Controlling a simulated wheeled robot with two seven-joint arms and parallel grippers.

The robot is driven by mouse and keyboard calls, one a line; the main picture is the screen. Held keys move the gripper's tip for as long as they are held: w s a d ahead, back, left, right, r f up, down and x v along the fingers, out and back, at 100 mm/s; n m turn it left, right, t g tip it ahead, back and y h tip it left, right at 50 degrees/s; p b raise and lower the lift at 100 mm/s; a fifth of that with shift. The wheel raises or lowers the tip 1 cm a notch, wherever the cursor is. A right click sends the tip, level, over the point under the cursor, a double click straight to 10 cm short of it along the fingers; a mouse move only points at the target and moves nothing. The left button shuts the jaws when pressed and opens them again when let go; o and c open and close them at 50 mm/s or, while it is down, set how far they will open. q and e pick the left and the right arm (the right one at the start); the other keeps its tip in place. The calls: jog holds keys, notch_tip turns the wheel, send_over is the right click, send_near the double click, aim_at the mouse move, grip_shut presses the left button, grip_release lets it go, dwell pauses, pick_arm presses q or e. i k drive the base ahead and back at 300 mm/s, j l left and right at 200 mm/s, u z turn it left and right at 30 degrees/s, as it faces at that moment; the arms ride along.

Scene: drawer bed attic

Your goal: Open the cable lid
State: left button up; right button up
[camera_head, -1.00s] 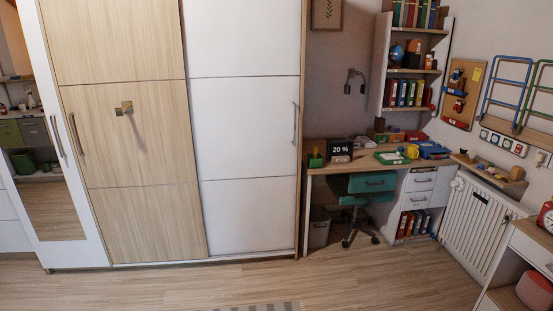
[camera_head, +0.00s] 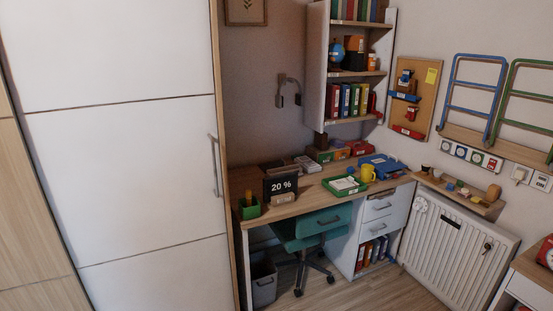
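I cannot make out a cable lid in this view; it may be on the wooden desk (camera_head: 300,206) but is too small or hidden to tell. The desk stands in the corner right of the wardrobe. On it are a dark display reading 20 % (camera_head: 281,185), a green tray (camera_head: 345,186), a yellow mug (camera_head: 368,173) and a blue case (camera_head: 383,165). Neither of my grippers is in view.
A teal chair (camera_head: 312,228) is tucked at the desk front, beside a grey bin (camera_head: 263,282). The white wardrobe door (camera_head: 130,150) fills the left. A radiator (camera_head: 455,245) stands at the right wall. Some floor (camera_head: 345,291) shows clear before the desk.

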aim_at(264, 167)
jog(key=i+l+u, duration=0.1)
jog(key=i+l, duration=0.45)
jog(key=i, duration=0.15)
jog(key=i+l+u, duration=0.15)
jog(key=i+l, duration=0.45)
jog(key=i+l+z, duration=0.1)
jog(key=l, duration=0.3)
jog(key=i+l+z, duration=0.15)
jog(key=i+l, duration=0.15)
jog(key=i+l+z, duration=0.1)
jog(key=i+l, duration=0.15)
jog(key=l, duration=0.2)
